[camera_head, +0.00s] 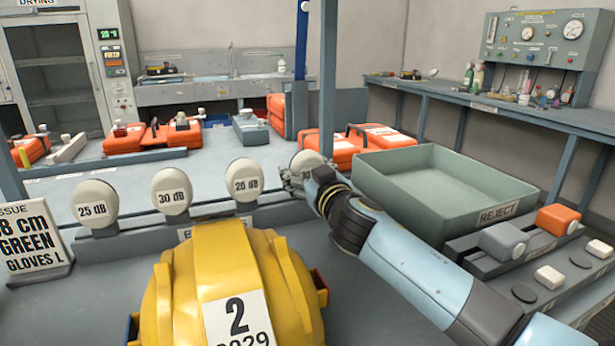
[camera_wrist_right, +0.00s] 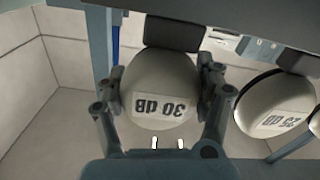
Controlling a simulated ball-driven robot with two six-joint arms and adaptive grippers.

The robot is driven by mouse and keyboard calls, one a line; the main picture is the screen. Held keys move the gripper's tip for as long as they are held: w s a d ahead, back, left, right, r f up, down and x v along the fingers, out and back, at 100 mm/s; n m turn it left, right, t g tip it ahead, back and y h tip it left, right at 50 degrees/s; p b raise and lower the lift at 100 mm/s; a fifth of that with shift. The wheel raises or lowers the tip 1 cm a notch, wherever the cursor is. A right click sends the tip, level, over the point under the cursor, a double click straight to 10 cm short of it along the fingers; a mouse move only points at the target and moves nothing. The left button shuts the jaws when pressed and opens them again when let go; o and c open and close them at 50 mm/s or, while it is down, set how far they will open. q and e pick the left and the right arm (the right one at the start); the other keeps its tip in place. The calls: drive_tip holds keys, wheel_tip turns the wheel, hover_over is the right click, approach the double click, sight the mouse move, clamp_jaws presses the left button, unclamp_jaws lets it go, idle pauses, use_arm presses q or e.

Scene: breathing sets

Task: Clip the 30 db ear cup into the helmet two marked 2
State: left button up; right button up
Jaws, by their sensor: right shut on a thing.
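The yellow helmet (camera_head: 215,265) with a white label 2 stands at the front centre. Its sides show a red part at right and a blue part at left. My right gripper (camera_head: 296,180) is shut on an ear cup (camera_head: 306,162) at the right end of the rack row. The right wrist view shows this 30 dB ear cup (camera_wrist_right: 163,85) between both fingers of my right gripper (camera_wrist_right: 160,105). Its label is upside down there. Whether it is clear of the rack I cannot tell. Another 30 dB ear cup (camera_head: 171,192) stands further left. My left gripper is out of view.
A 25 dB cup (camera_head: 95,202) stands far left and another labelled cup (camera_head: 244,180) stands next to the held one. A grey REJECT tray (camera_head: 480,217) lies right of my arm. A sign (camera_head: 38,240) stands at left.

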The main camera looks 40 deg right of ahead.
drive_tip(key=c, duration=0.4)
drive_tip(key=shift+o, duration=0.2)
drive_tip(key=shift+r, duration=0.15)
drive_tip(key=shift+r, duration=0.25)
wheel_tip(320, 180, up, 4)
drive_tip(key=p, duration=0.2)
drive_tip(key=shift+p, duration=0.3)
drive_tip(key=s+r, duration=0.6)
drive_tip(key=s, duration=0.6)
drive_tip(key=s+a+n+y, duration=0.2)
drive_tip(key=a+n+y, duration=0.2)
drive_tip(key=a+y, duration=0.2)
drive_tip(key=s+a+r+n+g+y+b, duration=0.1)
drive_tip(key=s+a+n+y, duration=0.1)
drive_tip(key=a+n+y, duration=0.2)
drive_tip(key=a+y, duration=0.3)
drive_tip(key=a, duration=0.2)
drive_tip(key=shift+a+g, duration=0.3)
drive_tip(key=shift+a, duration=0.05)
